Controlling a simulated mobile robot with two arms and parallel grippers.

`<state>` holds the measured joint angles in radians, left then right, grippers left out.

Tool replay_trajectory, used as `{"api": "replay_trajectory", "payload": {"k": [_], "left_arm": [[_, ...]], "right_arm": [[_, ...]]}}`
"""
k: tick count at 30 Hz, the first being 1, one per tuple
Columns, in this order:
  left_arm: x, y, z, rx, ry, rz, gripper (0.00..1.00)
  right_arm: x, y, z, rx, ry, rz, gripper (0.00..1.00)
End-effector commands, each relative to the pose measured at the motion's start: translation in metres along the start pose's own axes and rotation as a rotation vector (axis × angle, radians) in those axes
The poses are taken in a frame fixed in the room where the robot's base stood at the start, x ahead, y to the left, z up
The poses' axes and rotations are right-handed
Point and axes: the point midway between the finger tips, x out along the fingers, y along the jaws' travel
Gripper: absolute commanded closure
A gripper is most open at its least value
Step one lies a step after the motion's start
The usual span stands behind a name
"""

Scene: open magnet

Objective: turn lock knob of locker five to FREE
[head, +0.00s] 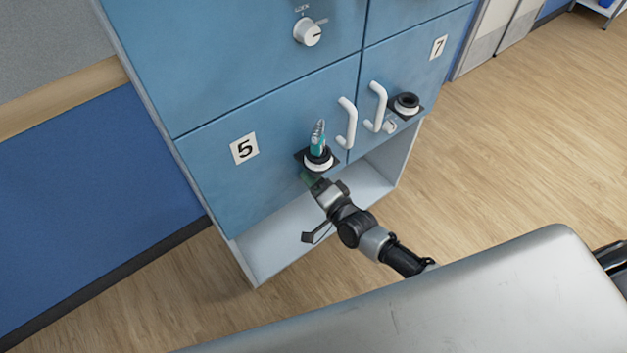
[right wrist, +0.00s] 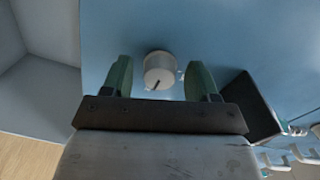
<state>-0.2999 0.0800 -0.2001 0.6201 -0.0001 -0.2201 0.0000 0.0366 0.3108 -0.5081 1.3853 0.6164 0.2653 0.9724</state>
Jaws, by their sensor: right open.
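Locker five (head: 215,165) is a blue door with a "5" label (head: 244,148) and a white handle (head: 347,123). Its lock knob is hidden in the head view behind my right gripper (head: 309,180), which is at the lower part of the door. In the right wrist view the round whitish knob (right wrist: 158,66) sits on the blue door between the two green fingers of my right gripper (right wrist: 160,80). The fingers are open, one on each side, with a gap to the knob. A dark pointer mark shows on the knob's lower edge; its lettering is too small to read.
A black plate with a round holder and a teal object (head: 318,140) sits just above my right gripper. Locker seven (head: 400,75) is at the right, with a handle and similar black holder (head: 406,103). An open shelf (head: 275,240) lies below the doors.

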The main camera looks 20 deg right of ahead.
Motion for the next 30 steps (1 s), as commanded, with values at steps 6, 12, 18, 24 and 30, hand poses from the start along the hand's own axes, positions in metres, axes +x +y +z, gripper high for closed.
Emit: {"api": "replay_trajectory", "payload": {"k": [6, 12, 18, 24, 30], "left_arm": [[-0.002, 0.000, 0.000, 0.000, 0.000, 0.000, 0.57], [-0.003, 0.000, 0.000, 0.000, 0.000, 0.000, 0.57], [-0.003, 0.000, 0.000, 0.000, 0.000, 0.000, 0.57], [-0.003, 0.000, 0.000, 0.000, 0.000, 0.000, 0.57], [-0.003, 0.000, 0.000, 0.000, 0.000, 0.000, 0.57]], "right_arm": [[-0.023, 0.001, 0.001, 0.000, -0.002, 0.003, 0.41], [-0.065, 0.001, 0.000, -0.001, -0.001, 0.003, 0.41], [-0.096, 0.001, 0.000, 0.000, 0.000, 0.002, 0.41], [-0.108, 0.001, 0.000, 0.000, 0.000, 0.001, 0.41], [-0.108, 0.000, 0.000, 0.000, 0.000, 0.000, 0.41]]}}
